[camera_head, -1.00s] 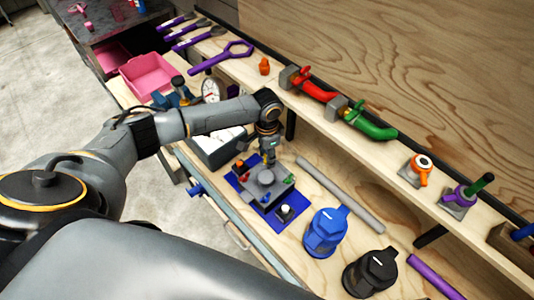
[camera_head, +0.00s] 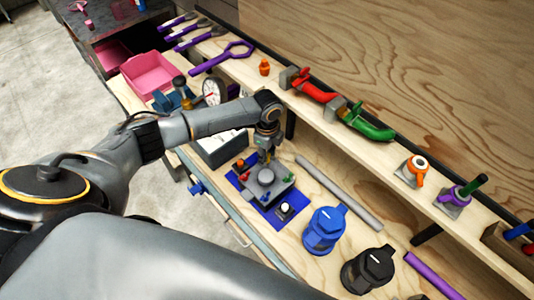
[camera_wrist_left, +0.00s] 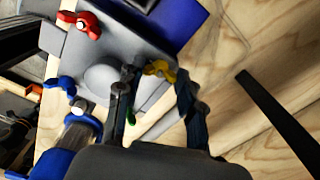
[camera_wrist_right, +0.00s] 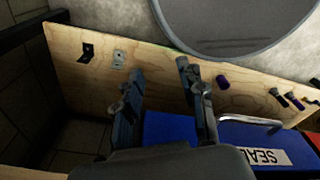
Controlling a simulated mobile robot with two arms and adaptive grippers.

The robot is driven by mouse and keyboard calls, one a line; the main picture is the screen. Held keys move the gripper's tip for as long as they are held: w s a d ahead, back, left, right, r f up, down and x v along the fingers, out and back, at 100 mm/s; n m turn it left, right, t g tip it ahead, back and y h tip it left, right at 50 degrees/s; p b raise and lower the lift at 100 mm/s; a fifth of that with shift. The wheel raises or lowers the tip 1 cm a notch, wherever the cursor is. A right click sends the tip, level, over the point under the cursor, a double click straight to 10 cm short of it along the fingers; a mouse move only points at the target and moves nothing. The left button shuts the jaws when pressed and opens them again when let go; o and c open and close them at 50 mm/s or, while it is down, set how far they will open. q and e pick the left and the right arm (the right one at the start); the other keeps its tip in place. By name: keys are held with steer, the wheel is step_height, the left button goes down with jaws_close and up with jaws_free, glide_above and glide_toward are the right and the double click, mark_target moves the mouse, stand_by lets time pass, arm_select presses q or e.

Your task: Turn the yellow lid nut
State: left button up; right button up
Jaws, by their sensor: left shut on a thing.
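The grey lidded housing (camera_head: 266,182) sits on a blue mat (camera_head: 272,219) on the bench. The yellow lid nut (camera_wrist_left: 160,69) is a small winged nut at the housing's edge in the left wrist view. My left gripper (camera_wrist_left: 156,74) reaches down over it, with one finger on each side, shut on the nut. In the head view the left gripper (camera_head: 267,154) is at the housing's far edge and mostly covers the nut. My right gripper (camera_wrist_right: 160,78) is apart-fingered and empty in the right wrist view, away from the housing.
Red (camera_wrist_left: 85,25), blue (camera_wrist_left: 67,85) and green (camera_wrist_left: 132,115) nuts sit around the lid. A shelf with valves and purple tools runs behind.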

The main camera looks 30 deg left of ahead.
arm_select(q)
steer(key=shift+m, duration=1.6)
steer(key=o, duration=1.2)
steer(key=shift+c, duration=0.2)
step_height(320, 180, up, 12)
